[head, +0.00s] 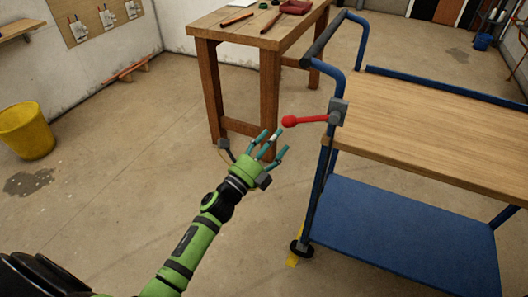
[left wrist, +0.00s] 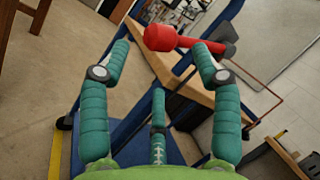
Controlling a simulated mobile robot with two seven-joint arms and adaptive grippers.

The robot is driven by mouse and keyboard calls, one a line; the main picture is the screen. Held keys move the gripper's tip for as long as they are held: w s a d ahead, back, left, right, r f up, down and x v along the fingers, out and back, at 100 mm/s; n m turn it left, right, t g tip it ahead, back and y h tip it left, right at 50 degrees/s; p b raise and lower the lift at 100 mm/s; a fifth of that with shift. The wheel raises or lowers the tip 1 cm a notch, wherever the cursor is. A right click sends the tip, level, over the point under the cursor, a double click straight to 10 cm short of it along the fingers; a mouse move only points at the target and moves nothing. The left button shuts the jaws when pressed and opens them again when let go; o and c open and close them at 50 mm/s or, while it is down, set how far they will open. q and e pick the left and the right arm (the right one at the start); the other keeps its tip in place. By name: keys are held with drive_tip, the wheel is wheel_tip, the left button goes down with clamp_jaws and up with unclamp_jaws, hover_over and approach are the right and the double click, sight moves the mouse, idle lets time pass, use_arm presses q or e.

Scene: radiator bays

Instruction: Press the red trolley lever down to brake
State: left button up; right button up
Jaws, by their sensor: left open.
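The red lever (head: 305,120) sticks out to the left, about level, from a grey block (head: 338,111) on the trolley's blue frame post. The trolley has a wooden top (head: 440,115) and a blue lower shelf (head: 400,235). My left gripper (head: 268,142) is open and empty, just left of and below the lever's round knob in the head view. In the left wrist view the lever's red knob (left wrist: 160,38) shows beyond the spread fingers (left wrist: 162,60), near the far end of the right one. I cannot tell whether they touch. My right gripper is not in view.
A wooden workbench (head: 240,45) with tools on it stands behind the gripper. A yellow bucket (head: 27,130) stands on the floor at the left, beside a dark wet patch (head: 28,183). The floor between bucket and trolley is clear.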

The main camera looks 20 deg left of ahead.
use_arm(q)
drive_tip(key=shift+v, duration=2.3)
drive_tip(key=s+a+f+n+g+y+p, duration=0.1)
drive_tip(key=s+f+n+g+y+p, duration=0.35)
drive_tip(key=f, duration=0.95)
drive_tip(key=s+a+f+n+g+y+p, duration=0.1)
drive_tip(key=s+f+n+g, duration=0.55)
drive_tip(key=f, duration=0.85)
drive_tip(key=s+f+n+g+p, duration=0.2)
drive_tip(key=s+f+n+g, duration=0.2)
drive_tip(key=s, duration=1.3)
drive_tip(key=s+d+f+n+g+p, duration=0.1)
drive_tip(key=s+f+n+g, duration=0.3)
drive_tip(key=s, duration=1.3)
wheel_tip(320, 180, down, 5)
drive_tip(key=n+p, duration=0.1)
drive_tip(key=n, duration=0.3)
drive_tip(key=shift+s+d+f+p, duration=0.15)
drive_tip(key=shift+s+f+p, duration=0.1)
drive_tip(key=shift+p, duration=0.15)
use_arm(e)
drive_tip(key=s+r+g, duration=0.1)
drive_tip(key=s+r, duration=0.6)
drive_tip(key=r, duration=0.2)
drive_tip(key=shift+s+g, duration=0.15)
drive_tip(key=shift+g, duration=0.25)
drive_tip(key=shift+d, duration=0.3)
